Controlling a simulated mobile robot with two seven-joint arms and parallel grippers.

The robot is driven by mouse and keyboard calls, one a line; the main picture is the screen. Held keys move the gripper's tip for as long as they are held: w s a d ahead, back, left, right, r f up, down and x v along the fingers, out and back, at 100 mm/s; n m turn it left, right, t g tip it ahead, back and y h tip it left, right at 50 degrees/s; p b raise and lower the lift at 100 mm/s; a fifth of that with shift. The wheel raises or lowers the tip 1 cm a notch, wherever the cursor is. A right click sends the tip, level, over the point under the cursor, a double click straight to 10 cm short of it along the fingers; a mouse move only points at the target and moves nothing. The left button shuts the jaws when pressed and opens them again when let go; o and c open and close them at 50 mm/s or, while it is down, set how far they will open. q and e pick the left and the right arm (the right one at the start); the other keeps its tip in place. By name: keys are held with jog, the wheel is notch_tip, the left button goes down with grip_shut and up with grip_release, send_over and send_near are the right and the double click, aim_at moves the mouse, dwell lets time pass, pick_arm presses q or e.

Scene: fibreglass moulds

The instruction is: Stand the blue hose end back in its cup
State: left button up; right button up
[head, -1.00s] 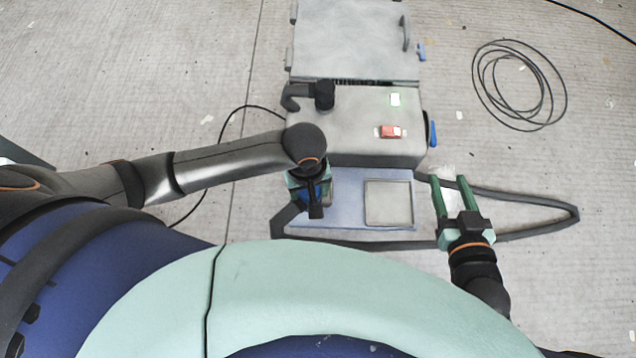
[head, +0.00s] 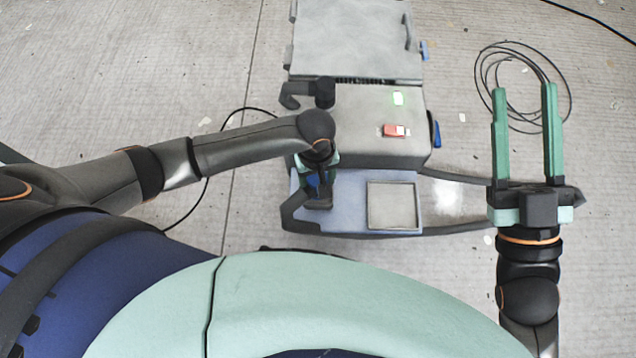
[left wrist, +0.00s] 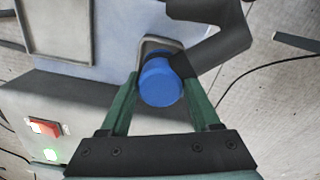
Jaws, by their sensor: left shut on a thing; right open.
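My left gripper (head: 316,178) is over the left part of the blue-grey platform (head: 345,188) in front of the grey machine. In the left wrist view its green fingers (left wrist: 160,88) are shut on the blue hose end (left wrist: 160,84), whose round blue face points at the camera. The dark hose (left wrist: 222,38) leads off from it; in the head view the hose (head: 290,215) bends around the platform. A pale metal loop (left wrist: 147,46) shows just beyond the blue end; I cannot tell whether it belongs to the cup. My right gripper (head: 522,90) is open, empty and raised at the right.
The grey machine (head: 365,120) has a red switch (head: 394,131), a lit green light (head: 398,99) and a dark elbow fitting (head: 290,96). A square tray (head: 392,206) lies on the platform. A coil of thin cable (head: 492,62) lies on the floor beyond my right gripper.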

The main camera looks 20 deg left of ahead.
pick_arm(q)
jog(key=f, duration=0.1)
jog(key=f+b, duration=0.1)
jog(key=f, duration=0.1)
jog(key=shift+w+f+b, duration=0.25)
jog(key=shift+f+b, duration=0.05)
pick_arm(e)
jog(key=s+r+n+y, duration=0.4)
jog(key=r+y, duration=0.1)
jog(key=shift+s+a+r+y, duration=0.15)
jog(key=shift+s+a+y, duration=0.1)
jog(key=shift+a+y, duration=0.1)
pick_arm(q)
jog(key=shift+f, duration=0.15)
jog(key=o, duration=1.2)
